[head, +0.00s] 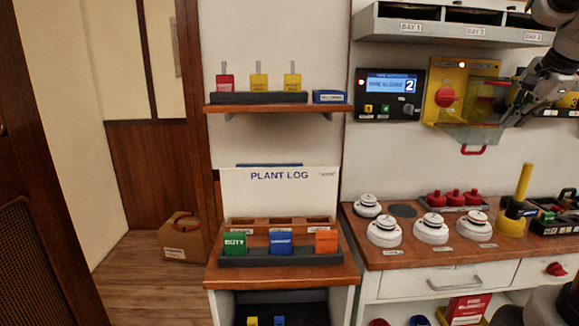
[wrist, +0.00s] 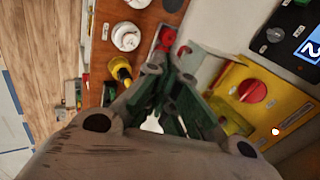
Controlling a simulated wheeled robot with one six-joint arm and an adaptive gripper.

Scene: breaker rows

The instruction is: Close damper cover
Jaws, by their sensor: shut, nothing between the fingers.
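The yellow damper box (head: 445,92) with a red knob (head: 446,97) is on the wall. Its clear, yellowish cover (head: 470,131) hangs open below and in front, with a red handle (head: 473,150) at its lower edge. The box (wrist: 291,97) and knob (wrist: 252,91) also show in the wrist view, where part of the cover (wrist: 232,120) is behind the fingers. My gripper (head: 508,122) is shut and empty, to the right of the cover and handle. In the wrist view the fingers (wrist: 172,70) partly block the view; whether they touch the cover I cannot tell.
A display panel (head: 390,94) is left of the box, and a bay shelf (head: 450,32) overhangs above. Below, the bench (head: 400,257) holds white round detectors (head: 431,229), red caps (head: 453,197) and a yellow post (head: 521,185). The plant log shelf (head: 280,181) is at left.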

